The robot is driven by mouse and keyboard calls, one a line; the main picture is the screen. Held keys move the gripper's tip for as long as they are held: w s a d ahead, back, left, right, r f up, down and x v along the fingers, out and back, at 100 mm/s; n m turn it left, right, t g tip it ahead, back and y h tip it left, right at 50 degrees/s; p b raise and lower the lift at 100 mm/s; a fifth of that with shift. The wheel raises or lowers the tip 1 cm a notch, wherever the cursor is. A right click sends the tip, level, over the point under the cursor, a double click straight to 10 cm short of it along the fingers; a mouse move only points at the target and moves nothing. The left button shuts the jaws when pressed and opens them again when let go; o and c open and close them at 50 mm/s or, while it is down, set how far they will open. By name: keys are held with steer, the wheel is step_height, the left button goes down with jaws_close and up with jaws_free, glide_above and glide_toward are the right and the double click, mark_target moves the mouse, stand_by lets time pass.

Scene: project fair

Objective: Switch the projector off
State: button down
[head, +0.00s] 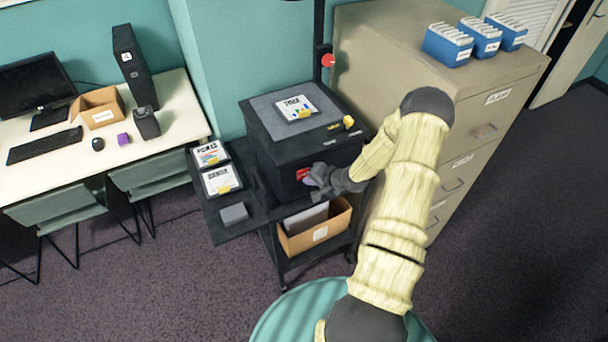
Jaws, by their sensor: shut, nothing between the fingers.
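The projector (262,148) looks like a black box with a grey top plate, on a dark cart against the teal wall. A dark post with a red knob (327,61) rises at its back right. A small red switch (302,174) shows on the projector's front face. My gripper (310,181) is shut and empty, with its tips right beside the switch and partly over it. I cannot tell whether the tips touch it, or which way the switch is set.
A framed sheet (296,107) and small yellow pieces lie on the projector's top. A side shelf (228,219) holds two more framed sheets and a grey block. A cardboard box (318,235) sits below. A filing cabinet (480,95) stands close on the right, a white desk (180,100) on the left.

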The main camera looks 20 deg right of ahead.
steer(key=s, duration=0.6)
steer(key=shift+p, duration=0.45)
steer(key=shift+s+d, duration=0.1)
steer(key=shift+d, duration=0.1)
stand_by(0.5)
steer(key=shift+a, duration=0.1)
stand_by(1.6)
